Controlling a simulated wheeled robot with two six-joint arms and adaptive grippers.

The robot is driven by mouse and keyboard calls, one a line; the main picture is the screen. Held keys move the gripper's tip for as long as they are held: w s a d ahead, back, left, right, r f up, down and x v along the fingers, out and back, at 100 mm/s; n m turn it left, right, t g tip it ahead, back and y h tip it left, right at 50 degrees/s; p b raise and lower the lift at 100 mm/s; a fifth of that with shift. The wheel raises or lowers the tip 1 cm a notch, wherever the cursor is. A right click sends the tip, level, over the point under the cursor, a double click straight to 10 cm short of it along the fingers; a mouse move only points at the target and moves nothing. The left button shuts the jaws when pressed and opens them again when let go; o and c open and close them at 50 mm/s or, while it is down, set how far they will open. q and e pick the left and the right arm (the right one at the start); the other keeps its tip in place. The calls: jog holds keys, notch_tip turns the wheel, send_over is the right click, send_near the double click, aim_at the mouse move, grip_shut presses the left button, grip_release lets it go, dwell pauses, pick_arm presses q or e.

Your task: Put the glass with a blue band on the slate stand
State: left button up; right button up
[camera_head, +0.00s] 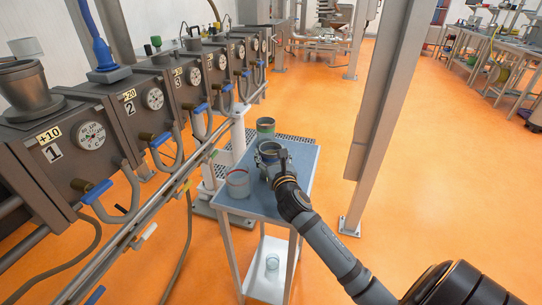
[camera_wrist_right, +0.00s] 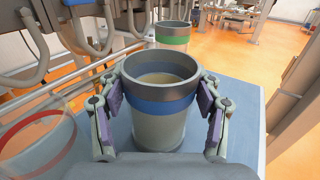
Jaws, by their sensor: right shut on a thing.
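The glass with a blue band (camera_wrist_right: 163,125) is grey, upright and holds something pale; in the head view its rim (camera_head: 269,147) shows behind my right gripper (camera_head: 272,161). In the right wrist view my right gripper (camera_wrist_right: 160,108) is shut on this glass, one purple pad on each side. A small stand with a slate-blue top (camera_head: 300,172) is under it. I cannot tell whether the glass base touches the top. My left gripper is in neither view.
A green-banded glass (camera_head: 265,127) stands behind on the same top, and a clear red-banded glass (camera_head: 238,183) at its front left. A clear glass (camera_head: 272,261) is on the lower shelf. Numbered machines (camera_head: 130,105) line the left; a grey post (camera_head: 376,120) rises right.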

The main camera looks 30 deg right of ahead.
jog(key=shift+r, duration=0.1)
jog(key=o, duration=1.3)
jog(key=shift+o, duration=0.2)
jog(key=shift+s+a, duration=0.1)
jog(key=shift+s, duration=0.15)
jog(key=b+v, duration=0.1)
jog(key=v, duration=0.9)
jog(key=shift+s+a, duration=0.1)
jog(key=shift+s, duration=0.2)
jog(key=shift+s+a, duration=0.15)
jog(key=shift+s, duration=0.35)
